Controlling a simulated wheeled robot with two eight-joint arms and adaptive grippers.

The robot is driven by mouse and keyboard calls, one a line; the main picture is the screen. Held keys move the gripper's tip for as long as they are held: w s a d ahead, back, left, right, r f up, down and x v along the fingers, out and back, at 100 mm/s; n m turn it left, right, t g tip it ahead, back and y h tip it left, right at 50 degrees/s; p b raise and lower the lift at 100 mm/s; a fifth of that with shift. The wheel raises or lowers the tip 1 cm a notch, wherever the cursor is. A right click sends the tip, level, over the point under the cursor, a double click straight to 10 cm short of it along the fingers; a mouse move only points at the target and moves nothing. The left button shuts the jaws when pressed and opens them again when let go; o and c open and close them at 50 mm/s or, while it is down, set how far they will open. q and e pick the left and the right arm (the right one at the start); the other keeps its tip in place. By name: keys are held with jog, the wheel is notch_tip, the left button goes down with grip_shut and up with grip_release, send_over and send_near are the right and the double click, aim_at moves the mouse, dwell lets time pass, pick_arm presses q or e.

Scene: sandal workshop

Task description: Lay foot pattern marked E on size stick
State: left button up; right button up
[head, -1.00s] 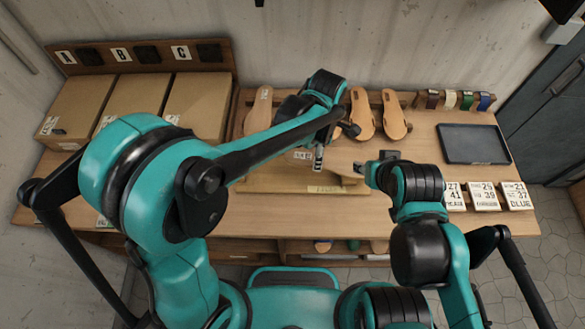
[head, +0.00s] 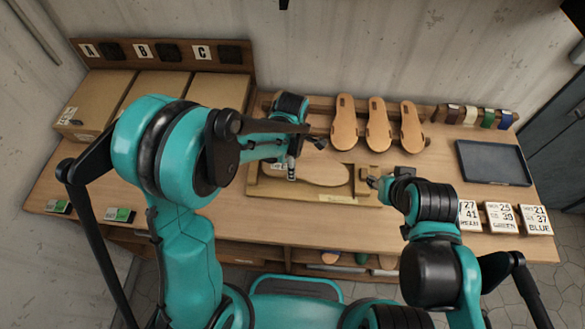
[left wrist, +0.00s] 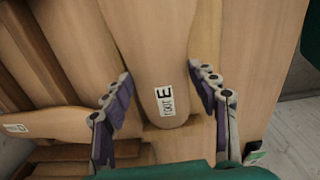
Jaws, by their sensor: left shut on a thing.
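The foot pattern marked E (left wrist: 163,60) is a pale wooden sole with a white E label. My left gripper (left wrist: 160,75) has a finger at each side of its labelled end and is shut on it. In the head view the pattern (head: 322,173) lies lengthwise over the size stick (head: 300,191), a wooden board with raised end pieces; I cannot tell whether it rests fully. My left gripper (head: 291,172) is at the pattern's left end. My right gripper (head: 374,183) is by the size stick's right end; its jaws are too small to read.
Several sole patterns (head: 377,125) lean on the rear rack. Cardboard boxes (head: 165,95) stand at the left under A, B, C signs. A dark tray (head: 493,162) lies at the right, with numbered cards (head: 500,217) in front. The front bench strip is mostly clear.

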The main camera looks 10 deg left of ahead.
pick_arm(q)
jog(key=shift+f, duration=1.55)
jog(key=shift+b, duration=0.35)
jog(key=o, duration=0.8)
jog(key=shift+f, duration=0.15)
jog(key=shift+c, duration=0.2)
jog(key=o, duration=0.4)
